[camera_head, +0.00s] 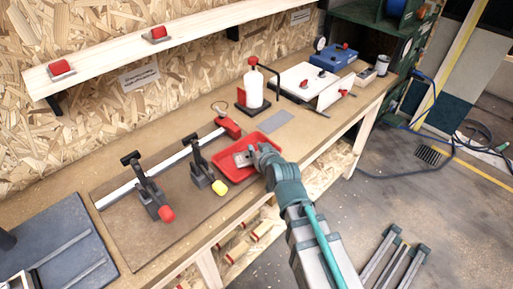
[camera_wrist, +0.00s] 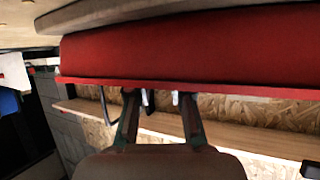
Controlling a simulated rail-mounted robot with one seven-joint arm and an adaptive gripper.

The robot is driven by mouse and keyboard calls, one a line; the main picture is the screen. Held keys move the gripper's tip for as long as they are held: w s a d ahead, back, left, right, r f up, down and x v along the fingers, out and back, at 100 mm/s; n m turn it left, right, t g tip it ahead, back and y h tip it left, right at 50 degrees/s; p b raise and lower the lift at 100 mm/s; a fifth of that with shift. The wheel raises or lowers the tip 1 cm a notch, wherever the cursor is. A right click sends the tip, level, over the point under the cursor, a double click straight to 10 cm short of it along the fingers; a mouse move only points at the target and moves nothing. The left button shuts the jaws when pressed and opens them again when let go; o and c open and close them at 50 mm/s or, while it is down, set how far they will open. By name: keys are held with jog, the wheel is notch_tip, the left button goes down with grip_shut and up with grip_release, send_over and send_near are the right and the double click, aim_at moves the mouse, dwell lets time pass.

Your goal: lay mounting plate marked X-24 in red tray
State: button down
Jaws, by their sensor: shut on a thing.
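The red tray (camera_head: 226,172) lies on the workbench near its front edge. My gripper (camera_head: 254,153) reaches over the tray's right end from the front. It is shut on a small grey mounting plate (camera_head: 241,159), which shows over the inside of the tray. I cannot tell whether the plate touches the tray floor, and no marking on it is readable. In the wrist view the tray's red side (camera_wrist: 190,50) fills the top. My gripper's fingers (camera_wrist: 160,98) show below it, their tips partly hidden, and the plate cannot be made out there.
A flat grey plate (camera_head: 275,121) lies on the bench behind the tray. Clamps with red (camera_head: 165,213) and yellow (camera_head: 219,187) tips stand to the left. A white bottle (camera_head: 254,88) on a stand and a white board (camera_head: 304,83) are farther back.

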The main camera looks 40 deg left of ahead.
jog(key=shift+f, duration=0.2)
jog(key=c, duration=1.1)
grip_release()
jog(key=shift+o, duration=0.2)
jog(key=shift+r, duration=0.1)
jog(key=shift+r, duration=0.15)
jog(key=b+v, duration=0.1)
jog(key=v, duration=0.2)
jog(key=shift+s+d, duration=0.2)
jog(key=shift+d, duration=0.1)
jog(key=shift+w+a+b, duration=0.1)
jog(key=shift+a+b, duration=0.05)
jog(key=shift+b, duration=1.8)
